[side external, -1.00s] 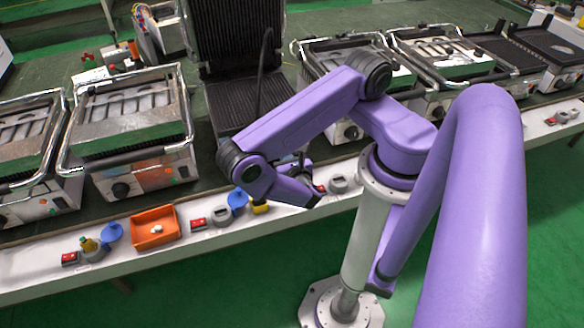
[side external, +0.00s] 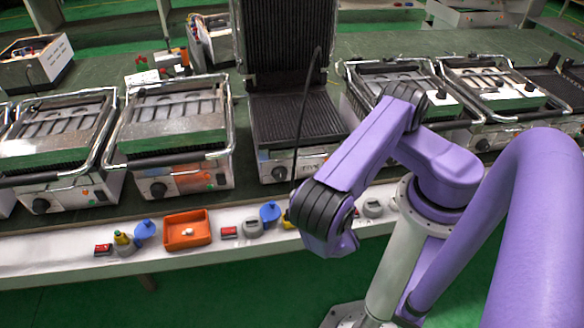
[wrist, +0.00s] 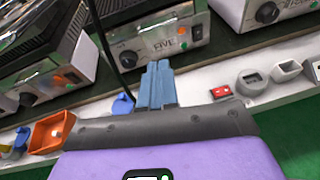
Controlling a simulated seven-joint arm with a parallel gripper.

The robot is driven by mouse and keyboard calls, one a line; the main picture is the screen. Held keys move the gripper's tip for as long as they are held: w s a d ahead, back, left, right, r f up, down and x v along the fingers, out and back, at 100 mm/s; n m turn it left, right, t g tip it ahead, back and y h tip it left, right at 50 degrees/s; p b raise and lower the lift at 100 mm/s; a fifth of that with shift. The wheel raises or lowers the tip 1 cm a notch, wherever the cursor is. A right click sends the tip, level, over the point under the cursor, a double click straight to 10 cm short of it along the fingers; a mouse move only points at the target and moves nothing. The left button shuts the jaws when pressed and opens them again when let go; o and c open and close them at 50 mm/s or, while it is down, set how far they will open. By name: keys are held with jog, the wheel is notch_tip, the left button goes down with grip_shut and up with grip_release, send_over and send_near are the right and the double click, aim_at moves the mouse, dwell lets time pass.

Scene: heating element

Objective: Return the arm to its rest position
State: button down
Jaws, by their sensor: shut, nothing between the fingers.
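My purple arm is folded in the right half of the side external view, in front of the bench. Its wrist end hangs near the bench's front edge, and my gripper's fingers are hidden there. In the wrist view my gripper (wrist: 157,84) shows as two blue-grey fingers pressed together with nothing between them. The fingers point toward the front of a contact grill (wrist: 160,38), apart from it. The same grill, with its lid raised, stands behind my arm in the side external view (side external: 285,117).
An orange tray (side external: 170,241) with small white pieces sits on the white front ledge (side external: 60,254). Red switches, grey sockets and blue caps (side external: 145,229) stand along this ledge. More grills (side external: 178,130) line the bench. Green floor (side external: 240,297) in front is clear.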

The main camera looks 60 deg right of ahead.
jog(key=s+a+r+m+g+y, duration=0.2)
jog(key=s+r+m+g+y, duration=0.1)
jog(key=r, duration=0.5)
jog(key=s+a+r+m+g+y, duration=0.2)
jog(key=r+m+y, duration=0.3)
jog(key=r, duration=0.3)
jog(key=s+a+r+m+g+y, duration=0.3)
jog(key=r+m+g, duration=0.1)
jog(key=r, duration=0.5)
jog(key=shift+s+a+y, duration=0.2)
jog(key=shift+s+y, duration=0.1)
jog(key=shift+y, duration=0.1)
